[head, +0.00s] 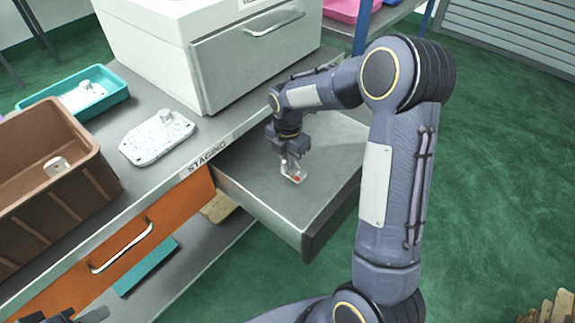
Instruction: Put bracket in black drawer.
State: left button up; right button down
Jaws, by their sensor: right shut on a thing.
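The black drawer (330,228) is pulled open below the bench top, with a grey, empty-looking floor around my gripper. My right gripper (289,158) reaches down over the open drawer and is shut on the bracket (296,172). The bracket is a small light metal piece with a red mark, inside the drawer's outline. I cannot tell whether it touches the drawer floor. A dark part of my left gripper (92,315) shows at the bottom left edge; its jaws cannot be made out.
An orange drawer (165,225) is shut beside the black one. On the bench are a brown bin (85,185) with a small pale part, a flat casting (157,138), a teal tray (118,88) and a white cabinet (160,45). Green floor lies right.

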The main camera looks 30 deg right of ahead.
jog(key=shift+a+f, duration=0.1)
jog(key=shift+f, duration=1.05)
jog(key=shift+f, duration=0.2)
jog(key=c, duration=1.5)
grip_release()
